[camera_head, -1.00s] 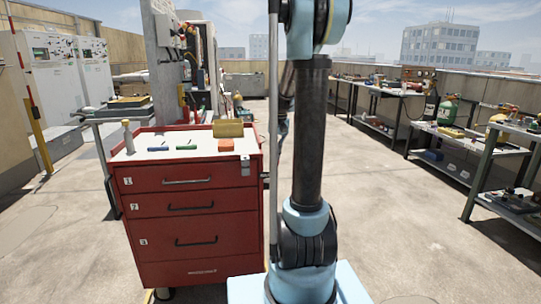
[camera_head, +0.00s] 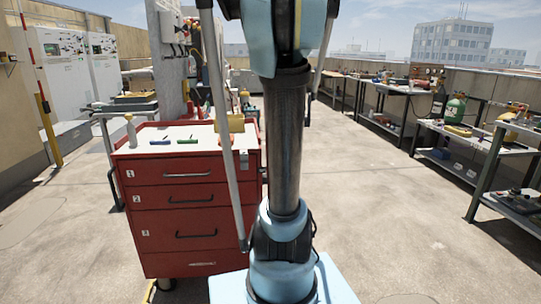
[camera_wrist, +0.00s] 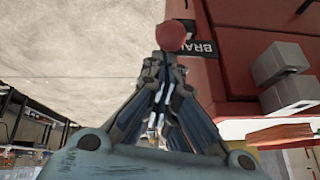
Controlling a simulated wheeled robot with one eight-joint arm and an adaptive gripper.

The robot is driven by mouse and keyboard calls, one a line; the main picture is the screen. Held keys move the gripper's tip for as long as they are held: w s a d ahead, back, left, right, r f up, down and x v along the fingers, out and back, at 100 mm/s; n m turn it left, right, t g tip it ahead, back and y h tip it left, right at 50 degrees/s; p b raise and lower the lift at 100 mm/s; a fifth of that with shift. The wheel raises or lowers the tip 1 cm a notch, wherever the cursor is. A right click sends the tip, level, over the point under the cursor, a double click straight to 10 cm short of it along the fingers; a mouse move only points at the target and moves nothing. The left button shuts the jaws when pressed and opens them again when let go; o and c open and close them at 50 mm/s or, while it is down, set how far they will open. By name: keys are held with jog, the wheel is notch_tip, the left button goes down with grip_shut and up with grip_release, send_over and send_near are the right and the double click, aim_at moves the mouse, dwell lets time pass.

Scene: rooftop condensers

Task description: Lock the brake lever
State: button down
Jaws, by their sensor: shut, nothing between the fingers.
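In the wrist view, a round red knob (camera_wrist: 171,36), apparently the end of the brake lever, shows just beyond my fingertips. It sits beside a black label (camera_wrist: 200,45) whose visible letters read "BRA". My gripper (camera_wrist: 164,68) is shut and empty, with its tips close to the knob; I cannot tell whether they touch it. The lever's shaft is hidden or not distinct. The red tool cart (camera_head: 190,210) with numbered drawers stands left of my arm in the head view; its red side (camera_wrist: 235,70) fills the right of the wrist view. My arm hides the gripper in the head view.
A grey latch (camera_wrist: 281,62) sticks out from the cart's side. The cart's top holds a yellow box (camera_head: 230,123), a white bottle (camera_head: 130,130) and small tools. Workbenches (camera_head: 455,140) line the right side. The concrete floor (camera_head: 400,220) between is clear.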

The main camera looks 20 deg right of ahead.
jog(key=shift+s+a+f+t, duration=0.1)
jog(key=shift+s+f+t, duration=0.3)
jog(key=shift+s+t, duration=0.15)
jog(key=shift+s+a+f+t, duration=0.1)
jog(key=shift+s+f+t, duration=0.3)
jog(key=shift+s, duration=0.25)
jog(key=s+f+t, duration=0.2)
jog(key=s+f, duration=0.3)
jog(key=f, duration=0.1)
jog(key=shift+s+a+f+h, duration=0.15)
jog(key=shift+a+f+h, duration=0.15)
jog(key=shift+a, duration=0.1)
jog(key=shift+a, duration=0.15)
jog(key=shift+r, duration=0.1)
jog(key=v, duration=1.1)
jog(key=shift+s+d+f, duration=0.2)
jog(key=shift+d+f, duration=0.05)
jog(key=shift+d, duration=0.05)
dwell(1.3)
jog(key=shift+s, duration=0.1)
